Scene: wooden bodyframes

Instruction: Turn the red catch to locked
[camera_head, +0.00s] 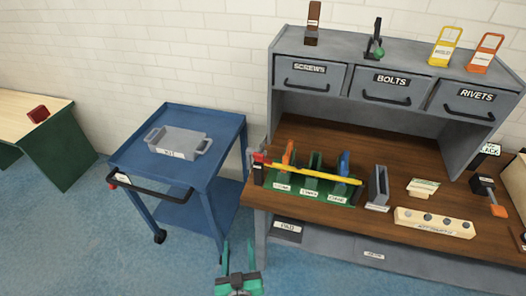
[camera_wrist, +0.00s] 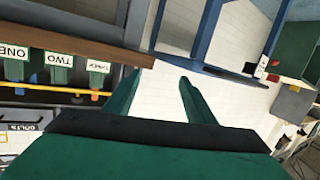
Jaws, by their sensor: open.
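A small red piece (camera_head: 259,157) sits at the left end of the yellow bar (camera_head: 312,174), which crosses the front of a green rack (camera_head: 311,189) on the workbench. Another small red piece (camera_head: 113,182) is at the left end of the blue trolley's black handle, and a red piece shows by a white label in the wrist view (camera_wrist: 273,77). I cannot tell which is the catch, nor read its setting. My green gripper (camera_head: 238,252) is open and empty, in front of the bench's left end and apart from all red pieces; its fingers also show in the wrist view (camera_wrist: 159,79).
The blue trolley (camera_head: 222,129) carries a grey tray (camera_head: 179,139) left of the workbench (camera_head: 400,225). The bench holds a wooden block with holes (camera_head: 434,222) and grey drawers (camera_head: 310,76). A green table (camera_head: 60,150) stands far left. Blue floor is open in front.

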